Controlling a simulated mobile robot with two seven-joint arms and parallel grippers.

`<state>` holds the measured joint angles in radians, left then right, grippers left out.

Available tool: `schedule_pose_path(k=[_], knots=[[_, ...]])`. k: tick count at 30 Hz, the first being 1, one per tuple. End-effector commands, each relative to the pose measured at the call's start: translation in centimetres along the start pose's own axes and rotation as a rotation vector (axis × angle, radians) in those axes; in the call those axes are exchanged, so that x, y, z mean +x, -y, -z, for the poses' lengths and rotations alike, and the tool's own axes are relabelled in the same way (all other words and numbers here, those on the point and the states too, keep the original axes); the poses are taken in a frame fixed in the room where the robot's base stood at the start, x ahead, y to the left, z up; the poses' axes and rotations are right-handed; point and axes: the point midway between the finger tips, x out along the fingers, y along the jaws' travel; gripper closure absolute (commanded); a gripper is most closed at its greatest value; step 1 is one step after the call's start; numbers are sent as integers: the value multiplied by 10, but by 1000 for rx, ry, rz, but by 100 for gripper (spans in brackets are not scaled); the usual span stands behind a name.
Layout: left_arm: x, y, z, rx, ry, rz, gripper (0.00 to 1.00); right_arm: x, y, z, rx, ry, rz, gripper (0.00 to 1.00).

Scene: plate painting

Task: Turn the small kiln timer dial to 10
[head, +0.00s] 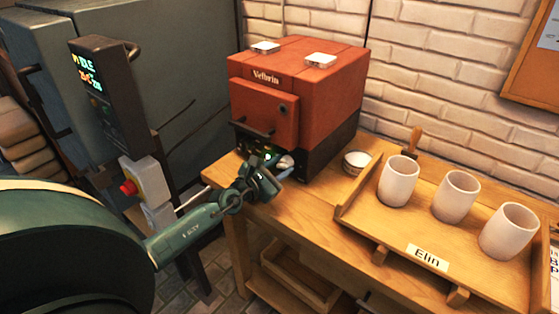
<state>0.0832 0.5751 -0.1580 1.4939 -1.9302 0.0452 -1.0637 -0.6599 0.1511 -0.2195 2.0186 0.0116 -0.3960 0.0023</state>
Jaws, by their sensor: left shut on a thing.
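The small kiln (335,85) is a red brick-coloured box with a dark base, standing on the wooden table against the brick wall. Its front door is shut. The timer dial (285,161) is a pale round knob low on the kiln's front, partly hidden by my gripper. My left gripper (277,170) reaches in from the left and is shut on the dial. The dial's scale and pointer cannot be read from here. A small green-lit panel (262,154) shows left of the dial. My right gripper is not in view.
A wooden tray (365,232) labelled "Elin" holds three pale cups (456,196) on the right of the table. A small white bowl (357,162) sits between kiln and tray. A large grey kiln (180,60) with a control panel (103,90) stands at left.

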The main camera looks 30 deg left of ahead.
Motion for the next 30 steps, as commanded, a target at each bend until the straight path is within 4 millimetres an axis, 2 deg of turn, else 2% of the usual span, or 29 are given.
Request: schedule_pose_path(k=[11,30], knots=[[0,0,-3,353,-29,-28,90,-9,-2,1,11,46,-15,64],[0,3,-1,958,-76,-76,90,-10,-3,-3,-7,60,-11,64]])
